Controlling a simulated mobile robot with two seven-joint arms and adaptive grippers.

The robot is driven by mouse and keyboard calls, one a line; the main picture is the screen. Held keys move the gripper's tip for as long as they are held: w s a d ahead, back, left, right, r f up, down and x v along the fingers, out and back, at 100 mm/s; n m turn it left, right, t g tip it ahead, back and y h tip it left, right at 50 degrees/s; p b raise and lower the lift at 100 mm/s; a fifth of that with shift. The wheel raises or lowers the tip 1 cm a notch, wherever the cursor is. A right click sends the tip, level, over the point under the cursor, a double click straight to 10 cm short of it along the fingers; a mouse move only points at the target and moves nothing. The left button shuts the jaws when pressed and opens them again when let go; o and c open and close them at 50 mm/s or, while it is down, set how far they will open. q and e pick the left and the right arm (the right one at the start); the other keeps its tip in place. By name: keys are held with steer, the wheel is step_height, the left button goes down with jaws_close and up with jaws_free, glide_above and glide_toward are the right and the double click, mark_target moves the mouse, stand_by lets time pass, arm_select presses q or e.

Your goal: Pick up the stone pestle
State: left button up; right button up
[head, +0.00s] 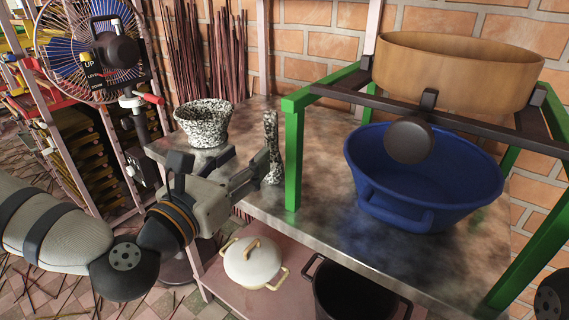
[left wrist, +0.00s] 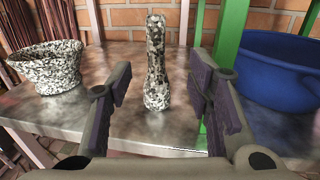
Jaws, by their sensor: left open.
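The stone pestle (head: 271,150) is speckled black and white and stands upright on the metal table, left of the green frame post. In the left wrist view the pestle (left wrist: 156,65) stands between and just beyond the open fingers. My left gripper (head: 262,166) is open and empty, its fingers pointing at the pestle from the left; it also shows in the left wrist view (left wrist: 165,95). In the head view a finger overlaps the pestle's left side, and I cannot tell whether they touch. My right gripper is not in view.
A speckled stone mortar (head: 203,125) stands on the table (head: 325,208) behind my left gripper. A green frame (head: 293,155) holds a wooden sieve (head: 455,70) above a blue basin (head: 425,180). A white pot (head: 252,262) and a dark pot (head: 350,295) sit on the lower shelf.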

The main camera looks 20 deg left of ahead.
mark_target(267, 136)
arm_select(q)
steer(key=w, duration=0.3)
steer(key=w+d, duration=0.1)
steer(key=w, duration=0.7)
steer(key=shift+w+d+f, duration=0.15)
steer(key=shift+d+f, duration=0.05)
steer(key=shift+d, duration=0.05)
jaws_close()
